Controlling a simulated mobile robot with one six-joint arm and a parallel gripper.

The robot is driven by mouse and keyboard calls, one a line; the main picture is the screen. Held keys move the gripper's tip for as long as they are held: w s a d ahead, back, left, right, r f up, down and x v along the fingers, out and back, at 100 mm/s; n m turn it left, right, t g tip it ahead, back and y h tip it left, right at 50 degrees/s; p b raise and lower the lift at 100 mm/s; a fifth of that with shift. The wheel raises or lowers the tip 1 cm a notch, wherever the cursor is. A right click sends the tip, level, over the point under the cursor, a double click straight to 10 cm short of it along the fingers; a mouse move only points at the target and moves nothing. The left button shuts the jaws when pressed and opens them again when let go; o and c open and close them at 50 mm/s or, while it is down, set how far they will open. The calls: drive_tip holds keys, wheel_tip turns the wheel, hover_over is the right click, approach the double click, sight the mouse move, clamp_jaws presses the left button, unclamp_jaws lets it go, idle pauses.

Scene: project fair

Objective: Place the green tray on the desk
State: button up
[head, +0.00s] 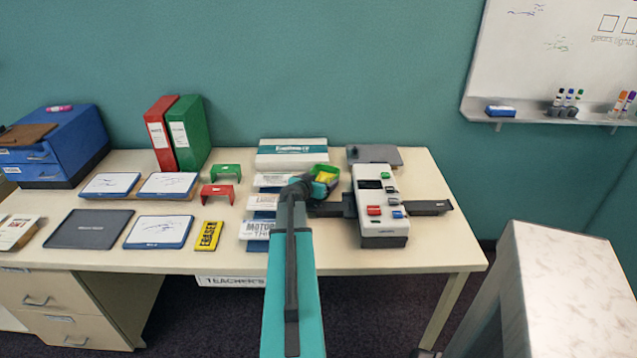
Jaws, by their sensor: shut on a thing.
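A small green tray (320,168) with something yellow in it shows at the end of my arm, over the back middle of the desk (430,245). My gripper (309,185) is at the tray's left side and is shut on it. My dark wrist hides part of the tray and the fingertips. I cannot tell whether the tray touches anything below it.
A white device (380,225) with a dark bar stands just right of the tray. Several labelled boxes, including a white and teal box (292,152), lie left of and behind it. The front right desk corner is clear.

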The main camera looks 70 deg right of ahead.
drive_tip(key=shift+f+b, duration=0.3)
drive_tip(key=o, duration=1)
drive_tip(key=shift+r+p, duration=0.2)
drive_tip(key=shift+p, duration=0.1)
drive_tip(key=shift+b+v, duration=0.35)
drive_tip(key=shift+v, duration=0.5)
drive_tip(key=shift+b+v, duration=0.75)
drive_tip(key=shift+v, duration=2)
drive_tip(key=shift+a, duration=0.15)
drive_tip(key=shift+r, duration=0.1)
